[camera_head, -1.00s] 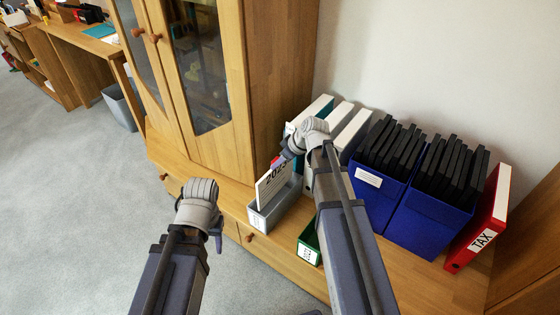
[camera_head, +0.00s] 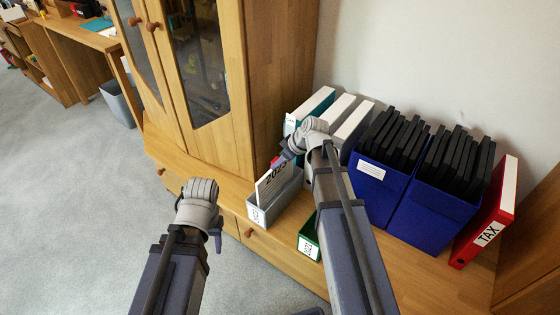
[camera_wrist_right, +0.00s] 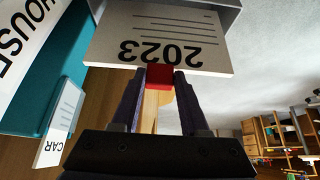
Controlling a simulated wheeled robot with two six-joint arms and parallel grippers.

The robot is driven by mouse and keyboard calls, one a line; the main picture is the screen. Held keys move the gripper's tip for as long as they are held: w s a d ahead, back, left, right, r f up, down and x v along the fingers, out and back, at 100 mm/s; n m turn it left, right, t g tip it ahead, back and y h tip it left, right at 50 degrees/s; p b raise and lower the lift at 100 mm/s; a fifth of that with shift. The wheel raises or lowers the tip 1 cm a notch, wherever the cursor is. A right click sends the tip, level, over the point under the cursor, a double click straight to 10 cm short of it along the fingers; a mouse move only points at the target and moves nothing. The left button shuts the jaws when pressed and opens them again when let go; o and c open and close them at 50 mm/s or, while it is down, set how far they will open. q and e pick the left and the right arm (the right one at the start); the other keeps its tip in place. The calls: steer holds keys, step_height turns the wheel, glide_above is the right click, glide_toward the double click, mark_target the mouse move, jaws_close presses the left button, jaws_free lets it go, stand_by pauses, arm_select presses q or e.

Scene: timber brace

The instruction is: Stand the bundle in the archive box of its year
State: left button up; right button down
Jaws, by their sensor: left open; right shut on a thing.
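The bundle (camera_head: 272,182) is a white, flat stack marked 2023 with a red tab on its top edge. My right gripper (camera_head: 279,161) is shut on the red tab, which shows between the fingers in the right wrist view (camera_wrist_right: 159,76). The bundle stands nearly upright with its lower part inside the grey archive box (camera_head: 284,204); whether it touches the bottom is hidden. The box's front label is too small to read. A green box (camera_head: 309,239) stands to the right, partly behind my right arm. My left gripper (camera_head: 217,238) is open and empty, away from the boxes.
White and teal binders (camera_head: 322,99) stand behind the grey box against the wall. Blue boxes (camera_head: 432,216) of black folders and a red TAX binder (camera_head: 487,225) stand right. The wooden cabinet (camera_head: 245,90) rises close on the left.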

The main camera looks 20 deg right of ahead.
steer(key=shift+f+b, duration=3)
steer(key=shift+f, duration=0.15)
jaws_free()
steer(key=shift+r, duration=0.15)
step_height(320, 180, up, 8)
steer(key=p, duration=0.8)
glide_above(277, 176)
steer(key=s, duration=0.1)
steer(key=shift+d, duration=0.4)
steer(key=shift+s+a, duration=0.1)
